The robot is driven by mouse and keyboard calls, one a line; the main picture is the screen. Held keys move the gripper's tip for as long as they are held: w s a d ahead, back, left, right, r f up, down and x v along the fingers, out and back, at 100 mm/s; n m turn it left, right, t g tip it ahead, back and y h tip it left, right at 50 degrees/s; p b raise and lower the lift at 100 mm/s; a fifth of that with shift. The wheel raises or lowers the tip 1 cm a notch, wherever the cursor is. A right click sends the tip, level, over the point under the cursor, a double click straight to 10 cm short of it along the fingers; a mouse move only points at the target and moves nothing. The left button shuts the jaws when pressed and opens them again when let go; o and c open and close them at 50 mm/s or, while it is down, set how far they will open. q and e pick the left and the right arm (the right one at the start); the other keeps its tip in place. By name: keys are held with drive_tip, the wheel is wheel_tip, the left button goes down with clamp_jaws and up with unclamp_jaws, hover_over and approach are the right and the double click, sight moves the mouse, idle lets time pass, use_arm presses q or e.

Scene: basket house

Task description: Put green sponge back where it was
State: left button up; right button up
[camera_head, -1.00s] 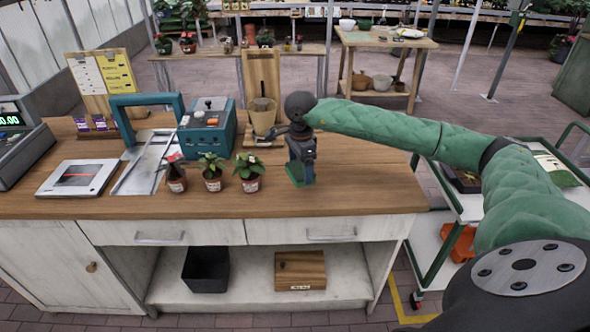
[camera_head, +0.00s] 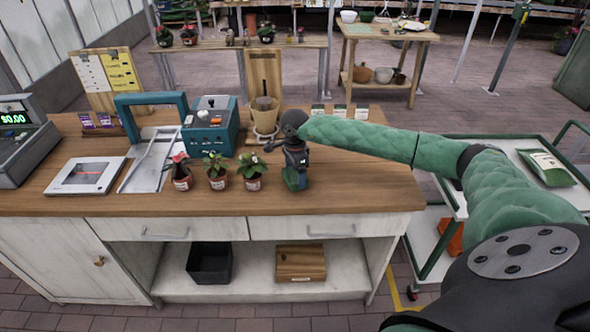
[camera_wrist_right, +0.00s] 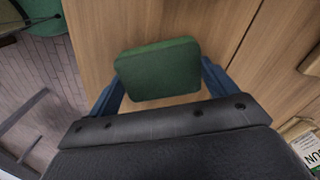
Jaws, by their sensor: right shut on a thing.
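The green sponge (camera_head: 293,180) is between the fingers of my right gripper (camera_head: 296,174), over the wooden counter just right of the potted plants. In the right wrist view the sponge (camera_wrist_right: 158,70) fills the space between the blue fingers of the gripper (camera_wrist_right: 160,85), with wood counter behind it. My right gripper is shut on it. In the head view the sponge is partly hidden by the gripper, and I cannot tell whether it touches the counter (camera_head: 350,195). My left gripper does not show.
Several small potted plants (camera_head: 216,178) stand close left of the gripper. A stacked pot (camera_head: 264,115) and seed packets (camera_head: 338,112) are behind it. A blue-green machine (camera_head: 210,130) stands further left. The counter right of the gripper is clear. A cart (camera_head: 520,150) holds a green bag (camera_head: 546,168).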

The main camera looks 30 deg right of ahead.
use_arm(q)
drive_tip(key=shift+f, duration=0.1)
use_arm(e)
drive_tip(key=shift+f, duration=0.1)
drive_tip(key=shift+f, duration=0.1)
drive_tip(key=o, duration=0.8)
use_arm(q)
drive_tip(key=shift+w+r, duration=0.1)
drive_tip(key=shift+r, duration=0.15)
